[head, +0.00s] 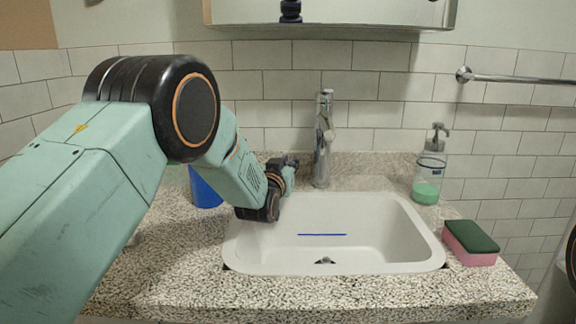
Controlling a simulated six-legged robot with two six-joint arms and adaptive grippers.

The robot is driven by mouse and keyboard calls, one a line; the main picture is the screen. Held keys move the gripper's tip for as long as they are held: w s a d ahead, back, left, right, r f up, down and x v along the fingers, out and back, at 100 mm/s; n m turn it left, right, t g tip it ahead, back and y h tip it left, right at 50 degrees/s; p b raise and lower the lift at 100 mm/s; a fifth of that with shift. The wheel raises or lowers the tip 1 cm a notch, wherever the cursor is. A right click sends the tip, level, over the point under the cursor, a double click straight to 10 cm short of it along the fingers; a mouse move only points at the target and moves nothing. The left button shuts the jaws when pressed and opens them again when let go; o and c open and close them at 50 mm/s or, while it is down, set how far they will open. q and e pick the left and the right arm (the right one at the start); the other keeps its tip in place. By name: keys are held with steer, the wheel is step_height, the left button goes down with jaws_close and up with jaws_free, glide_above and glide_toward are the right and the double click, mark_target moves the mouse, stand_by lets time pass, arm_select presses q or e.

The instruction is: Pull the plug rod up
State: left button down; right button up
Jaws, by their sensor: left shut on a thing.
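The chrome faucet (323,140) stands upright at the back edge of the white sink (400,262). My left gripper (292,164) is just left of the faucet, above the sink's back rim, seen small and partly hidden by its own wrist. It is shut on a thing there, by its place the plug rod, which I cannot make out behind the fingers. The drain (325,261) shows as a dark spot at the front of the basin. My right gripper is out of view.
A thin blue item (322,235) lies in the basin. A blue cup (205,190) stands left of the sink, partly behind my arm. A soap bottle (428,172) and a green and pink sponge (470,243) are on the right. A towel bar (520,79) is on the wall.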

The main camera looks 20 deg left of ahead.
arm_select(q)
steer(key=shift+r, duration=0.5)
steer(key=c, duration=1.2)
jaws_free()
steer(key=shift+s, duration=0.1)
steer(key=shift+s+d, duration=0.1)
steer(key=shift+s, duration=5.85)
